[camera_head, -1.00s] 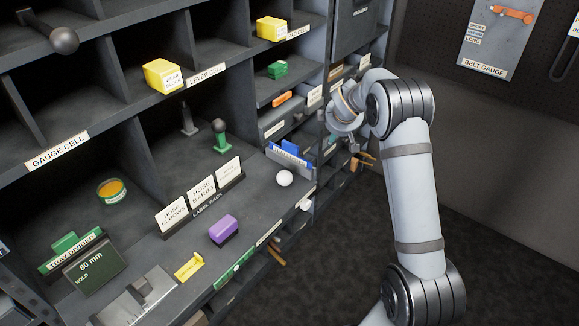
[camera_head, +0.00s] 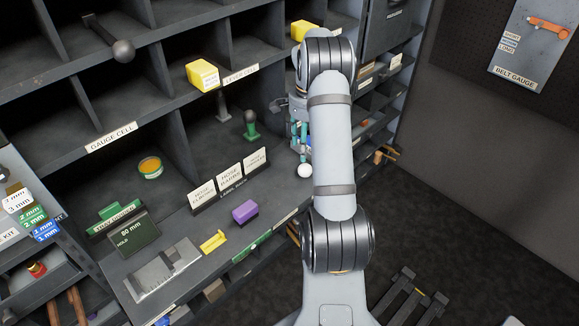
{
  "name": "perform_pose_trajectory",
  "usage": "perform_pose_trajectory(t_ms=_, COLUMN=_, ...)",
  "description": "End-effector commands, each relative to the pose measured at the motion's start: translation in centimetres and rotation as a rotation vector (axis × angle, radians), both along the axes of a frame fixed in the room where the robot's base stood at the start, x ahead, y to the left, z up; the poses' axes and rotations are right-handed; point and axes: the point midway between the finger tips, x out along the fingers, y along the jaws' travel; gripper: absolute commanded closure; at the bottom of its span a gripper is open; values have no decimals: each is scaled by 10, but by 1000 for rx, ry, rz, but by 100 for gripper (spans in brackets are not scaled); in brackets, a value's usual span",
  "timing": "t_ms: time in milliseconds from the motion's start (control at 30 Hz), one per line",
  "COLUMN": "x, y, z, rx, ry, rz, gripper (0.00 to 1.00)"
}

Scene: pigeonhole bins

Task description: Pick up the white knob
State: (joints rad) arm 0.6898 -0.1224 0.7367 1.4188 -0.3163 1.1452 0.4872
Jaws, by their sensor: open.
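The white knob (camera_head: 305,171) is a small white ball on the dark shelf ledge, just left of my forearm. My gripper (camera_head: 300,147) has teal fingers and hangs just above and behind the knob in this view. It is open with nothing seen between its fingers. Whether the fingertips touch the knob is too small to tell. My arm hides the shelf to the right of the knob.
The label rack (camera_head: 230,183) with white cards stands left of the knob, and a purple block (camera_head: 245,211) lies nearer. A green-based knob (camera_head: 251,125) stands in the cell behind. A yellow block (camera_head: 203,75) sits on the shelf above.

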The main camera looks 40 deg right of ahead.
Motion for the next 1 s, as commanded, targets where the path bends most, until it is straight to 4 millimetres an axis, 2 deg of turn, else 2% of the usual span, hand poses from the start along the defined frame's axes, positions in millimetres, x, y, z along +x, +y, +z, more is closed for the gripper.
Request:
perform_pose_trajectory(t_ms=200, x=-3, y=2, z=-34, rx=12, ry=10, rz=-30, gripper=45)
perform_pose_trajectory(t_ms=467, x=-3, y=2, z=-55, rx=11, ry=10, rz=-26, gripper=45)
perform_pose_trajectory(t_ms=700, x=-2, y=1, z=-91, rx=10, ry=9, rz=-25, gripper=45)
perform_pose_trajectory(t_ms=1000, x=-1, y=1, z=-99, rx=8, ry=6, rz=-25, gripper=45)
